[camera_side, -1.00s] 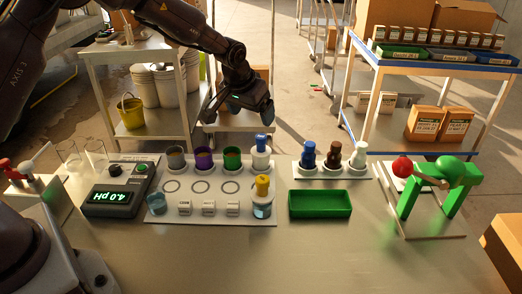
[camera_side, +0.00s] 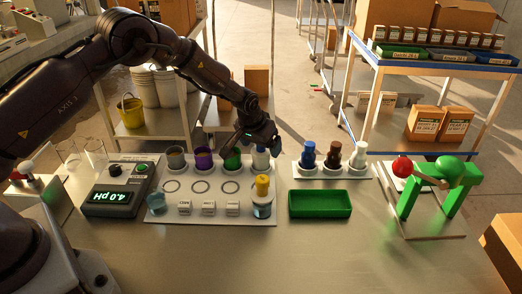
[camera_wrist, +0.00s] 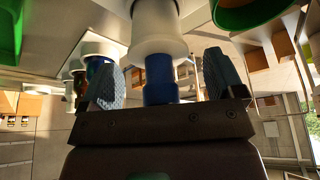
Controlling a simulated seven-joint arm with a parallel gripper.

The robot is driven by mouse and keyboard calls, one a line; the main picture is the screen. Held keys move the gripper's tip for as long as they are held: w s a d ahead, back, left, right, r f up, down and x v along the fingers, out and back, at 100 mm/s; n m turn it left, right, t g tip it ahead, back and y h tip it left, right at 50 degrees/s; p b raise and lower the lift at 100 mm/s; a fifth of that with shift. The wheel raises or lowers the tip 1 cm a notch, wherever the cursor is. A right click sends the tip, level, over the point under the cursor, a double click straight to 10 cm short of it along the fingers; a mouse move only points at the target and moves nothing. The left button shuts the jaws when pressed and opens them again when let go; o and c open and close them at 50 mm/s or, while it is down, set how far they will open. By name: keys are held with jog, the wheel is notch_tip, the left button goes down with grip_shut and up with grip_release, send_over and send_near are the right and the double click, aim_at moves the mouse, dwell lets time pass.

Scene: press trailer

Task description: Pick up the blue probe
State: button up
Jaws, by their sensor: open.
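The blue probe (camera_wrist: 160,72) stands upright in the white holder (camera_wrist: 155,30) at the rack's back right corner, and the wrist view shows its blue part between my fingers. My gripper (camera_wrist: 160,80) is open, with one finger on each side of the blue part and visible gaps to it. In the side view my gripper (camera_side: 257,143) is over this probe and hides its blue top. The white holder (camera_side: 261,159) still shows below my gripper.
A green cup and a purple cup (camera_side: 204,158) stand left of the holder. A yellow-topped probe (camera_side: 262,186) stands in a beaker in front. A rack with another blue-topped piece (camera_side: 309,152) is at right, behind a green tray (camera_side: 320,204). The front table is clear.

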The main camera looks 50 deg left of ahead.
jog(key=c, duration=1.1)
jog(key=shift+r, duration=0.15)
